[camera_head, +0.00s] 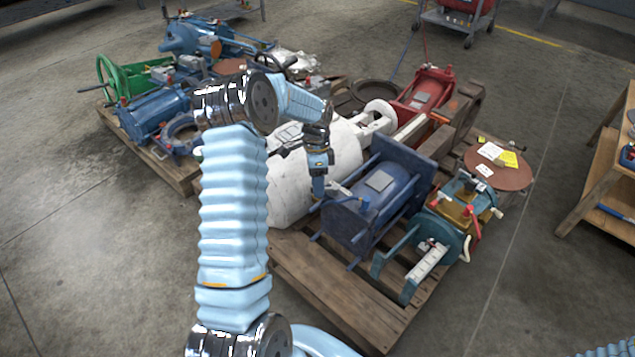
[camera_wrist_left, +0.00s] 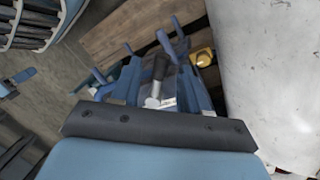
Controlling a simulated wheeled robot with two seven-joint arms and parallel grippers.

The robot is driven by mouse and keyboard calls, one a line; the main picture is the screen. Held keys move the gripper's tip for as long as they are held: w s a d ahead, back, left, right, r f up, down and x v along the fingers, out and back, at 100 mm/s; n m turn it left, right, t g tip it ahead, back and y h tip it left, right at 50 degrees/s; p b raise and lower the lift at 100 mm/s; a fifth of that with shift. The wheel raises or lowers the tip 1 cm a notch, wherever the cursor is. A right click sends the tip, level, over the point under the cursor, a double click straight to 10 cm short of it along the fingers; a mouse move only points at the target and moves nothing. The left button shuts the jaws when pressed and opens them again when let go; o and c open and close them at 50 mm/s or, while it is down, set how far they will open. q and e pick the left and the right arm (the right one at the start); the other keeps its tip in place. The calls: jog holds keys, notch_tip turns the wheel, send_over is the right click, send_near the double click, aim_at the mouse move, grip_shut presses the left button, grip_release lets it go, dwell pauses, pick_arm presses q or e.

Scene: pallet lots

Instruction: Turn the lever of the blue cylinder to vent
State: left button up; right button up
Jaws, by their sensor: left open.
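The blue cylinder (camera_head: 385,190), dark blue with square end plates and tie rods, lies on the near pallet beside a white drum-like body. My left gripper (camera_head: 319,188) points down at the cylinder's left side, close to the white body. In the left wrist view, a lever with a black handle (camera_wrist_left: 160,67) and a bright metal hub stands just beyond the gripper's dark mounting bar. The jaws are open, and I see nothing held. I cannot tell whether they touch the lever. Its vent marking cannot be read. My right gripper is out of view.
The white body (camera_head: 290,185) is close by; it fills the right of the wrist view. A teal and yellow machine (camera_head: 455,215) stands right of the cylinder. A red unit (camera_head: 425,90) is behind. Another loaded pallet (camera_head: 170,165) is at the left. The near floor is clear.

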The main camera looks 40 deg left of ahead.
pick_arm(q)
grip_shut()
jog(key=shift+n, duration=0.3)
jog(key=shift+s+d+n+t+h+b, duration=0.25)
jog(key=shift+d+n, duration=0.2)
jog(key=shift+n, duration=0.75)
jog(key=shift+s+d+n+t+b, duration=0.1)
jog(key=shift+s+d+n+t, duration=0.3)
jog(key=shift+n, duration=0.8)
jog(key=shift+s+d+n+t+h+b, duration=0.2)
jog(key=shift+d+n, duration=0.35)
jog(key=shift+n, duration=0.65)
grip_release()
jog(key=shift+r, duration=0.1)
